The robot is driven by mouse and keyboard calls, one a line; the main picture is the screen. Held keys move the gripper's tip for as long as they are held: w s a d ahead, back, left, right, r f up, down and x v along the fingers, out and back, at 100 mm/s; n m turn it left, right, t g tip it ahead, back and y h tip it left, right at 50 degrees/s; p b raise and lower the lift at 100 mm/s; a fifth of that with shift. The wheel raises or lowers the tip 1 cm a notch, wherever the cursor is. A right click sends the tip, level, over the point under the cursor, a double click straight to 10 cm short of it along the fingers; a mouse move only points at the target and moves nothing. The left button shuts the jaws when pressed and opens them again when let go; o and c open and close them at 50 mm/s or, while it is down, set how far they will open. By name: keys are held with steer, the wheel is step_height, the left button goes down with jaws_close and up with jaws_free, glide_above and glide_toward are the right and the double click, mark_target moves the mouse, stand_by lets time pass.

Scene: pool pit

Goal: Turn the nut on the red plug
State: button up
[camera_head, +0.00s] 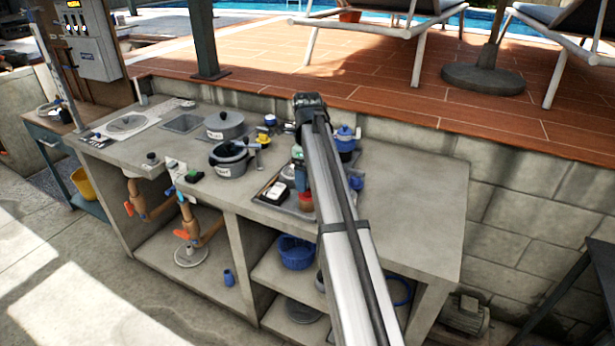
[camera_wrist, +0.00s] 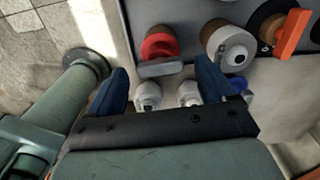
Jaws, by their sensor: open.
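The red plug (camera_wrist: 159,44) is a round red piece on a grey panel, seen at the upper middle of the wrist view. A grey bar-shaped part (camera_wrist: 162,68) sits at its lower edge; I cannot tell whether this is the nut. My gripper (camera_wrist: 160,72) is open, its two blue fingers wide apart on either side of the bar in the picture. I cannot tell whether either finger touches it. Nothing is seen held. In the head view, I cannot make out my gripper or the red plug with certainty.
Two white fittings (camera_wrist: 148,95) (camera_wrist: 188,92) show between the fingers. A white round fitting (camera_wrist: 232,45) and an orange handle (camera_wrist: 292,35) are to the right. In the head view, the concrete counter (camera_head: 415,200) holds pots (camera_head: 225,126) and a crowded tray (camera_head: 268,203); its right end is clear.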

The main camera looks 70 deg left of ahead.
steer(key=shift+f, duration=0.45)
steer(key=c, duration=1.1)
